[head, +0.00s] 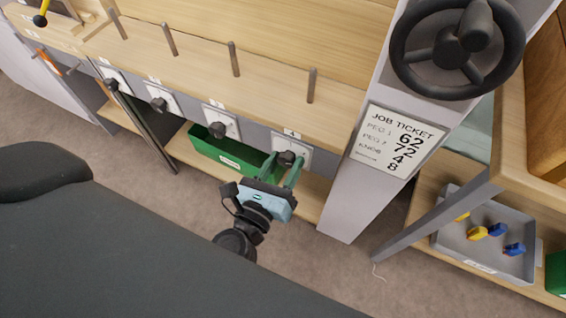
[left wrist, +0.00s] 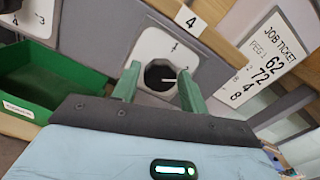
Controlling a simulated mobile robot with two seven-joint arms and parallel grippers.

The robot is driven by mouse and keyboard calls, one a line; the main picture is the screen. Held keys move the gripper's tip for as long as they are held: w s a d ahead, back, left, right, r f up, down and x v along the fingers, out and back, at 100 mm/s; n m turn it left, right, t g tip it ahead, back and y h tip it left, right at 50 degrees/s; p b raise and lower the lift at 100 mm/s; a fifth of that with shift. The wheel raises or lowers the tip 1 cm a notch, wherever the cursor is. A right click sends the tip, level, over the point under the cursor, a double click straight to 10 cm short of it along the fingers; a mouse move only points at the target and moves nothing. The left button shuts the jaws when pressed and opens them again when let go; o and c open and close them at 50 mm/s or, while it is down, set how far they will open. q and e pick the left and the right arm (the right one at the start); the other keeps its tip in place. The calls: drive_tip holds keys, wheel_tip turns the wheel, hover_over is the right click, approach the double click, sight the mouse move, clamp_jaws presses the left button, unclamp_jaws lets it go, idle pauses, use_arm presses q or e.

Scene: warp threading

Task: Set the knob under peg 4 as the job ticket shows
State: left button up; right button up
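The knob under peg 4 (head: 287,158) is dark, on a white plate below the rightmost peg (head: 311,86). In the left wrist view the knob (left wrist: 158,72) has a white pointer line toward the right; numerals including 1, 2 and 3 surround it, below a label "4" (left wrist: 188,19). My left gripper (head: 283,168) is open, its green fingers on either side of the knob; I cannot tell whether they touch it. The job ticket (head: 398,141) shows 62, 72, 4 and 8, with small labels, one reading KNOB. My right gripper is not in view.
A green bin (head: 225,152) stands beneath the bench, left of my gripper. Three other knobs line the bench front to the left. A post bears the ticket and a black handwheel (head: 420,62). A grey tray (head: 448,238) with blue and yellow pieces sits at right.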

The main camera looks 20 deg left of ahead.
use_arm(q)
drive_tip(key=c, duration=0.6)
drive_tip(key=shift+c, duration=0.2)
